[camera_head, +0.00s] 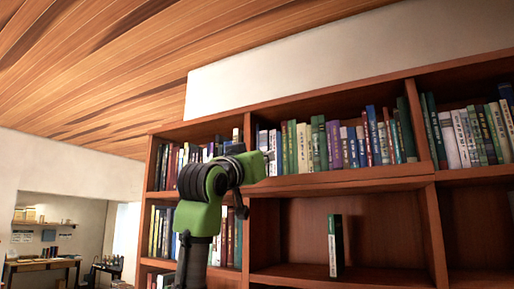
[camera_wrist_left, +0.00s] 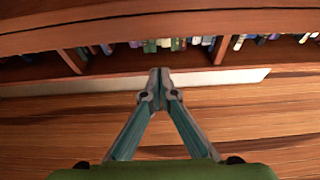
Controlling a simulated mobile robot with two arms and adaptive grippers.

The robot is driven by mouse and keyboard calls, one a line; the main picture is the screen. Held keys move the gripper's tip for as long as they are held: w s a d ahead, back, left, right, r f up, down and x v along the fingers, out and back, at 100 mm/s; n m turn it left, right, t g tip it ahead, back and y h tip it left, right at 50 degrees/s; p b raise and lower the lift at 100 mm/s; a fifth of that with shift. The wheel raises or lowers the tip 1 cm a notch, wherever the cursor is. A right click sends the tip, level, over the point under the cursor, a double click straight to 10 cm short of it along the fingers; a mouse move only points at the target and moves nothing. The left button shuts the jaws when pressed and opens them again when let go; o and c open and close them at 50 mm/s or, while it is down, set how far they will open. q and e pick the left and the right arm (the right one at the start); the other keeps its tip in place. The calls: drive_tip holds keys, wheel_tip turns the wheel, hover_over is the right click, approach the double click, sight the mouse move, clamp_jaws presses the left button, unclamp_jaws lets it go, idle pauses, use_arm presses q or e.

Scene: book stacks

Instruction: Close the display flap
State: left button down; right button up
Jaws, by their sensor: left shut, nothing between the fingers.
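The display flap appears to be the wooden panel (camera_head: 340,186) that juts out along the top of an open compartment of the bookcase; I cannot tell its exact angle. The compartment below it is uncovered and holds one dark book with a white spine (camera_head: 332,246). My left gripper (camera_head: 269,155) is at the left end of this panel, in front of the upper row of books; I cannot tell whether it touches. In the left wrist view my left gripper (camera_wrist_left: 160,74) has its fingertips together, with nothing between them. My right gripper is not in view.
The wooden bookcase (camera_head: 415,130) fills the right side, with several books in its upper and left compartments. The left wrist view shows the plank ceiling (camera_wrist_left: 260,120) and shelf boards (camera_wrist_left: 150,24). A desk (camera_head: 40,264) stands far left.

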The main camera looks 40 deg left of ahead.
use_arm(q)
drive_tip(key=f, duration=0.3)
drive_tip(key=shift+w+a+f, duration=0.15)
drive_tip(key=shift+w+f, duration=0.25)
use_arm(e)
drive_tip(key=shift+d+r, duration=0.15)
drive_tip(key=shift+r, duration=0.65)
use_arm(q)
drive_tip(key=shift+f, duration=0.1)
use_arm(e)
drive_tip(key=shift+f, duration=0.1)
